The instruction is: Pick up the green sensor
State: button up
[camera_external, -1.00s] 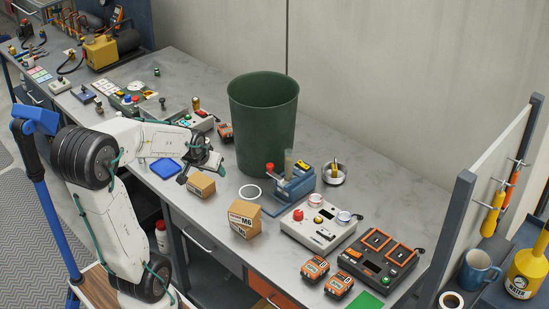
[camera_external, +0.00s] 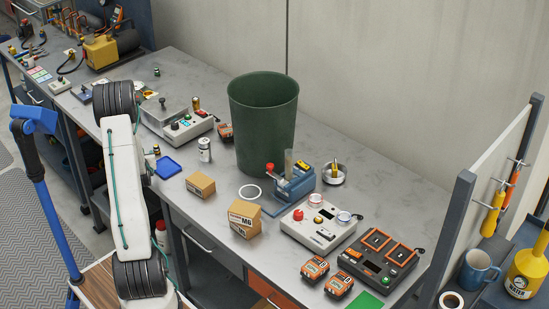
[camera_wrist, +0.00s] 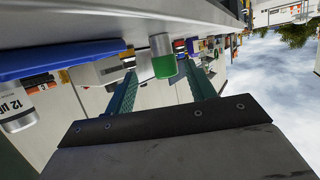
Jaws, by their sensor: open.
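In the wrist view, which is upside down, a small cylinder with a silvery body and a green end, the green sensor (camera_wrist: 163,62), hangs from the table surface at the top of the picture. My gripper (camera_wrist: 159,75) is open, its two teal fingers apart. The sensor appears in line with the gap between them; I cannot tell how far off it is. In the external view a small upright brass-and-dark piece (camera_external: 156,150) stands beside my arm and may be the same sensor. My gripper is hidden behind my arm there.
A blue tray (camera_external: 167,166) and a silver capacitor (camera_external: 205,150) are close by; the tray (camera_wrist: 60,58) and capacitor (camera_wrist: 18,115) fill the wrist view's left. A grey control box (camera_external: 180,122) stands behind, a green bin (camera_external: 265,125) and cardboard boxes (camera_external: 201,185) to the right.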

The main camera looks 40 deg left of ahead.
jog(key=x, duration=0.6)
jog(key=shift+s+a+r, duration=0.1)
jog(key=shift+s+a, duration=0.15)
jog(key=c, duration=1.1)
